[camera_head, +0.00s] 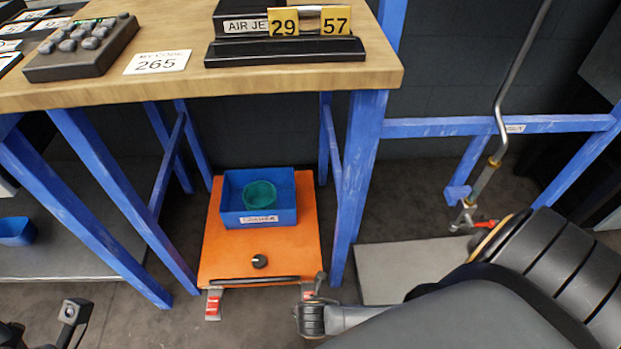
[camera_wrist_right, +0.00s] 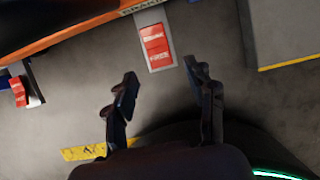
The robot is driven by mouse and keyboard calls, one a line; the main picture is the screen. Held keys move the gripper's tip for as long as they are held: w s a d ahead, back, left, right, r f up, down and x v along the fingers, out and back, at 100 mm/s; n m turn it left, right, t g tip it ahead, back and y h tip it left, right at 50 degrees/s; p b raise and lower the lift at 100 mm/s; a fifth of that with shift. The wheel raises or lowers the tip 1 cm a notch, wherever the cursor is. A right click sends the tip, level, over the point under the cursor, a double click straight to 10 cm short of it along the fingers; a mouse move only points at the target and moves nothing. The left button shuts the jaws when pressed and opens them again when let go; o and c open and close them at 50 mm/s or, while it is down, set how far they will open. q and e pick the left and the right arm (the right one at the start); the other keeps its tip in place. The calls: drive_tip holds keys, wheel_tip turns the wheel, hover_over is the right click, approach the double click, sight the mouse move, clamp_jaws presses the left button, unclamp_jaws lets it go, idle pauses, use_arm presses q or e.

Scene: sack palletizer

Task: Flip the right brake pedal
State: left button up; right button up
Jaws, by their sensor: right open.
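The right brake pedal (camera_head: 307,291) is a red plate with white lettering at the front right corner of the orange cart (camera_head: 222,262). In the head view my right gripper (camera_head: 314,296) partly hides it. In the right wrist view the right brake pedal (camera_wrist_right: 156,45) shows just beyond and between the fingertips of my right gripper (camera_wrist_right: 160,72). That gripper is open and empty, with no clear contact on the pedal. The left brake pedal (camera_head: 213,304) is at the cart's front left. My left gripper (camera_head: 73,311) is at the lower left, its jaws unclear.
The cart carries a blue bin (camera_head: 258,213) with a green round item (camera_head: 259,194). It stands beneath a wooden table (camera_head: 200,82) with blue legs. A grey plate (camera_head: 400,266) lies on the floor to the right. Bare floor shows in front of the cart.

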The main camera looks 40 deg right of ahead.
drive_tip(key=b+x, duration=0.1)
drive_tip(key=x, duration=0.3)
drive_tip(key=shift+f+b, duration=0.1)
drive_tip(key=shift+b, duration=0.2)
clamp_jaws()
